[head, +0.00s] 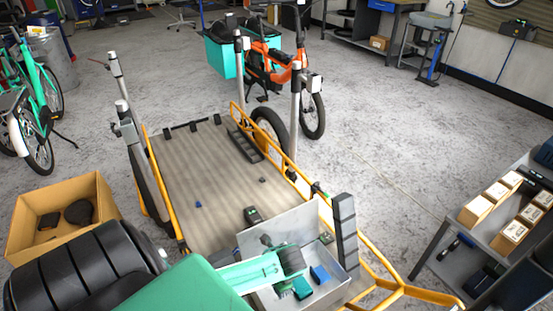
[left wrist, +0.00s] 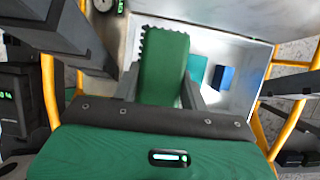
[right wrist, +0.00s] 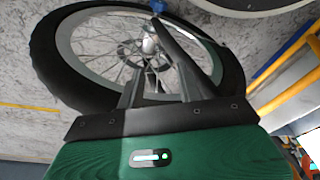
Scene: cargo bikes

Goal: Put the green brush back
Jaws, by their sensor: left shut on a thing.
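The green brush (left wrist: 163,62) is held between the fingers of my left gripper (left wrist: 160,88), its toothed edges showing in the left wrist view. In the head view the dark green brush (head: 290,259) is over the light grey open bin (head: 318,222), which stands at the front right of the cargo bike's deck. A blue block (head: 320,274) and a teal item (head: 303,288) lie in the bin. My right gripper (right wrist: 160,75) is open and empty, with a spoked wheel (right wrist: 110,45) behind its fingers. The right gripper is out of the head view.
The wooden deck (head: 205,170) has yellow rails and upright posts, with a dark device (head: 251,214) near the bin. A dark upright post (head: 345,230) stands by the bin. A cardboard box (head: 60,210) is at left; a shelf with small boxes (head: 495,192) is at right.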

